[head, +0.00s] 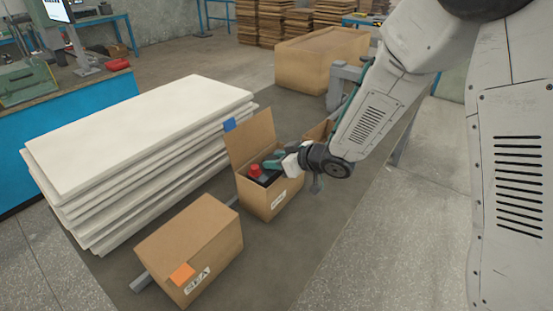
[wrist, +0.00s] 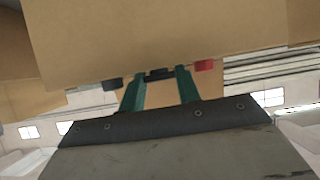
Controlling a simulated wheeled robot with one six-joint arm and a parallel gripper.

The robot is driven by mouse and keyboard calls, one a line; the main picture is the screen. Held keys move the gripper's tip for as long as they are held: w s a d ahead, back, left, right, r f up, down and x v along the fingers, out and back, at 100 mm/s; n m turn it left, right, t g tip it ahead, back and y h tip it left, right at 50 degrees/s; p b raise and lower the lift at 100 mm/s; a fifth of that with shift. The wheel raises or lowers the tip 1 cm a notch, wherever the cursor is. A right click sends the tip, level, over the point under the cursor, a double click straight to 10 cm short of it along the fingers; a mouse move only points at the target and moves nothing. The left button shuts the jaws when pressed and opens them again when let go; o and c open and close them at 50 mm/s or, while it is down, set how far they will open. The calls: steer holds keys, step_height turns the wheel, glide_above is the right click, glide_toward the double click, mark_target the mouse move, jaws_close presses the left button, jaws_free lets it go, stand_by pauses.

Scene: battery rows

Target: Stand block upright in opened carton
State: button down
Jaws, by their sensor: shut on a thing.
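The opened carton (head: 262,200) stands upright in the middle of the head view, with a tall flap raised at its back left. My gripper (head: 272,163) reaches into its opening from the right. Inside is a dark block (head: 266,178) with a red cap, mostly hidden by the carton walls and my gripper. In the wrist view my green fingers (wrist: 158,78) are shut on a dark part between them, with a red piece to the right and a black piece to the left. Whether the block is upright or touches the carton floor cannot be told.
A closed carton (head: 190,245) with an orange label stands in front. White boards (head: 140,130) are stacked at the left. Another brown carton (head: 318,130) is partly hidden behind my arm. A large brown box (head: 320,65) stands farther back. Grey floor at the lower right is clear.

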steer(key=shift+w+f, duration=0.1)
steer(key=shift+f, duration=0.35)
steer(key=c, duration=1)
jaws_free()
steer(key=shift+f, duration=0.1)
steer(key=shift+r, duration=0.35)
steer(key=v, duration=1.2)
steer(key=shift+r, duration=0.25)
